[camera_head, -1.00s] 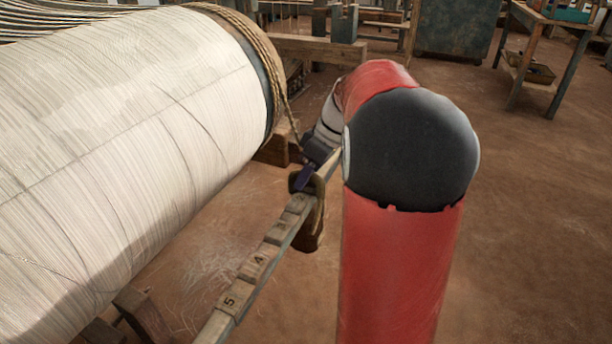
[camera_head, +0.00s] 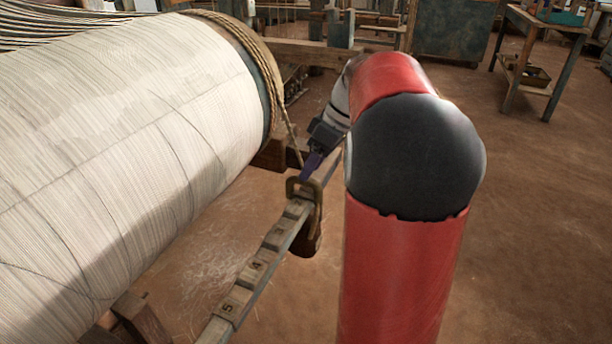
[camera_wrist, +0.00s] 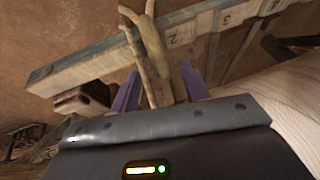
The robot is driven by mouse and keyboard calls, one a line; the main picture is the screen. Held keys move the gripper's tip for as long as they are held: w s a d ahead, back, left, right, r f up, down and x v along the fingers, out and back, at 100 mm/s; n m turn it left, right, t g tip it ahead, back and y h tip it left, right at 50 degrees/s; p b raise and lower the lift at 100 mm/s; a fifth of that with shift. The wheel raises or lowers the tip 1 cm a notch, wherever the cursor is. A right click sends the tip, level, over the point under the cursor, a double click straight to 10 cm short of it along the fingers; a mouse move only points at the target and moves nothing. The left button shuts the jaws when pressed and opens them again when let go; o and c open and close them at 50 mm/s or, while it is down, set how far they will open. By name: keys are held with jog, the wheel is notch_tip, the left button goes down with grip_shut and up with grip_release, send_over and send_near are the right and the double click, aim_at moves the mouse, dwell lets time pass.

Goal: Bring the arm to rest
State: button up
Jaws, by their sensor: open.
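My gripper (camera_head: 307,174) has dark jaws with purple fingers. In the head view it is just above a brown loop (camera_head: 291,187) on a long wooden beam (camera_head: 232,301). In the wrist view the two fingers of my gripper (camera_wrist: 158,82) stand apart. A brown hanging piece (camera_wrist: 155,52) lies across the beam (camera_wrist: 90,72) and shows between the fingers, and I cannot tell whether they touch it. My red arm with its dark joint cap fills the middle of the head view and hides part of the floor.
A large roll of pale warp threads (camera_head: 110,150) fills the left, with a rope (camera_head: 262,70) around its end. The beam carries numbered wooden blocks (camera_head: 253,272). A wooden table (camera_head: 545,22) stands at the back right. The brown floor (camera_head: 545,230) at right is clear.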

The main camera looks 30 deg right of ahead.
jog(key=s+a+r+m+h, duration=0.2)
jog(key=s+a+r+m, duration=0.1)
jog(key=s+a, duration=0.55)
jog(key=s+a+f+m+t+h, duration=0.1)
jog(key=s+a+f+m, duration=0.1)
jog(key=s, duration=0.3)
jog(key=s+a+f+m+t+h, duration=0.1)
jog(key=s+a+f+m+t, duration=0.1)
jog(key=s+a+f, duration=0.2)
jog(key=shift+s+a, duration=0.6)
jog(key=shift+s, duration=0.25)
dwell(0.4)
